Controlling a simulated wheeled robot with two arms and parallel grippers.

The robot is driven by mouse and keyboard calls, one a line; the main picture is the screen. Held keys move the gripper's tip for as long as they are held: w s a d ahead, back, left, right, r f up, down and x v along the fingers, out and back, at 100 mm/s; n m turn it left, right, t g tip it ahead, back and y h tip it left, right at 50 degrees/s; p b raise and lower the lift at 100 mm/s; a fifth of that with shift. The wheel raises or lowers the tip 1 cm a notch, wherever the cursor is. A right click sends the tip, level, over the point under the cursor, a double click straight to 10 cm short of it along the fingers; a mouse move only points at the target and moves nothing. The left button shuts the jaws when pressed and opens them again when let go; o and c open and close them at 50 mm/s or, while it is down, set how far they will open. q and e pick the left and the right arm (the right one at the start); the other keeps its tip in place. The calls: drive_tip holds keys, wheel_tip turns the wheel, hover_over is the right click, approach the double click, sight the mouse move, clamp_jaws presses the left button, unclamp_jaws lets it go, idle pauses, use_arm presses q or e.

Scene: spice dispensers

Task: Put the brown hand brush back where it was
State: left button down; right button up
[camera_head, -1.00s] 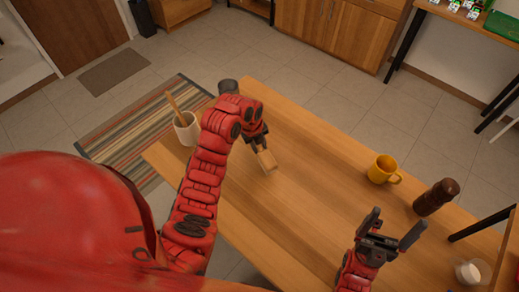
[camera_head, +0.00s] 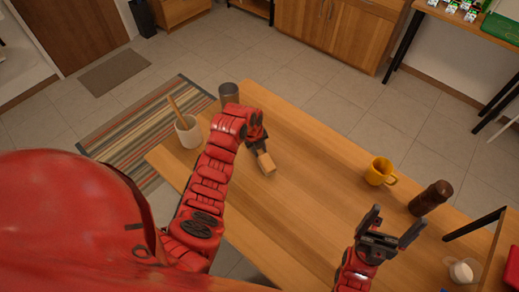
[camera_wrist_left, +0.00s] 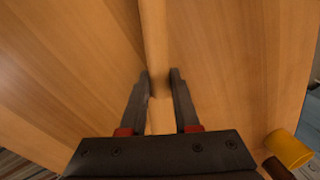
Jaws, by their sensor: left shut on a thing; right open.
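The brown hand brush (camera_head: 266,164) shows as a light-brown wooden block near the left end of the wooden table. My left gripper (camera_head: 261,150) is shut on it. In the left wrist view, the brush (camera_wrist_left: 154,40) is a long wooden bar running between the two fingertips (camera_wrist_left: 160,76) and away from them. Its colour is close to the table's, and I cannot tell whether it touches the tabletop. My right gripper (camera_head: 396,222) is open and empty above the table's right part.
The table (camera_head: 310,190) has a clear middle. A white cup (camera_head: 188,133) with a wooden utensil and a dark grey cup (camera_head: 229,94) stand at its left end. A yellow mug (camera_head: 380,171) and a dark brown grinder (camera_head: 431,198) stand to the right. A small white object (camera_head: 461,272) is at lower right.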

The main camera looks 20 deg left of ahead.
use_arm(q)
drive_tip(key=c, duration=0.6)
unclamp_jaws()
drive_tip(key=shift+c, duration=0.2)
